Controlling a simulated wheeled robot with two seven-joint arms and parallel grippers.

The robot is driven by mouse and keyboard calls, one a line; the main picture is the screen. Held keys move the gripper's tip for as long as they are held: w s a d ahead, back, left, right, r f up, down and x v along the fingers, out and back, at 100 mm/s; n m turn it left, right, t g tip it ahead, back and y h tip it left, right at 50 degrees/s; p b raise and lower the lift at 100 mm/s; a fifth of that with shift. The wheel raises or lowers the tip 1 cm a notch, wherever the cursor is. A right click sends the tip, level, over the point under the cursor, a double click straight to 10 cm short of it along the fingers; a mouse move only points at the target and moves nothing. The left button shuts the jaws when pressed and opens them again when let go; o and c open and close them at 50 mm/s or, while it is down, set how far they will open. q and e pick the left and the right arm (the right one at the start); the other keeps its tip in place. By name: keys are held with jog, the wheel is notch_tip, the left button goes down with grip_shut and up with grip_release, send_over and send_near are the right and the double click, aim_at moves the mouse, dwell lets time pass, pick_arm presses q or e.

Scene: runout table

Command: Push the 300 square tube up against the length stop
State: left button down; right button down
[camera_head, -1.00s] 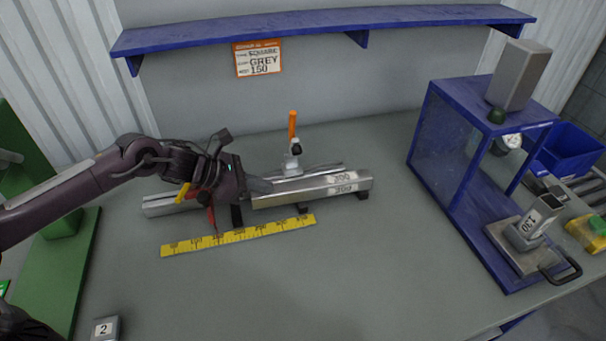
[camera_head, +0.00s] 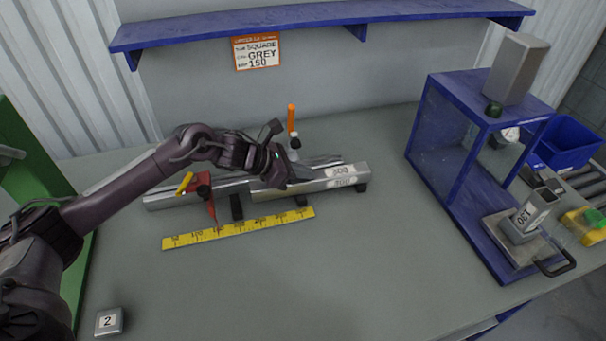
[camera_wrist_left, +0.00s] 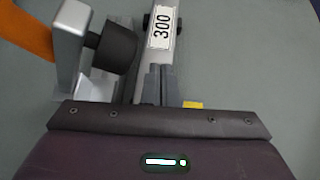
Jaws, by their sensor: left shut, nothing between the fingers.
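The 300 square tube (camera_head: 325,184) is a grey metal bar with white 300 labels near its right end. It lies along the rail (camera_head: 165,200) behind the yellow scale. The red length stop (camera_head: 204,190) with a yellow handle stands to the left, with a gap between it and the tube's left end. My left gripper (camera_head: 290,183) is shut and empty over the tube's left-middle part. In the left wrist view its fingers (camera_wrist_left: 160,85) point along the tube (camera_wrist_left: 153,55); contact cannot be told. My right gripper is not in view.
A clamp with an orange handle (camera_head: 292,120) stands just behind the tube, close to my left gripper. A yellow scale (camera_head: 240,229) lies in front. A blue frame (camera_head: 440,140) stands to the right. A block marked 2 (camera_head: 109,321) sits front left.

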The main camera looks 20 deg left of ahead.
pick_arm(q)
jog(key=shift+s+a+f, duration=0.15)
jog(key=shift+s+f, duration=0.05)
jog(key=shift+f, duration=0.3)
jog(key=s+a+b, duration=0.1)
jog(key=a, duration=0.1)
jog(key=s+a+b, duration=0.3)
jog(key=shift+a+f, duration=0.35)
jog(key=shift+s+r, duration=0.15)
jog(key=shift+r, duration=0.15)
jog(key=shift+a, duration=0.2)
jog(key=shift+d, duration=0.1)
jog(key=shift+d+r+p, duration=0.15)
jog(key=shift+p, duration=0.15)
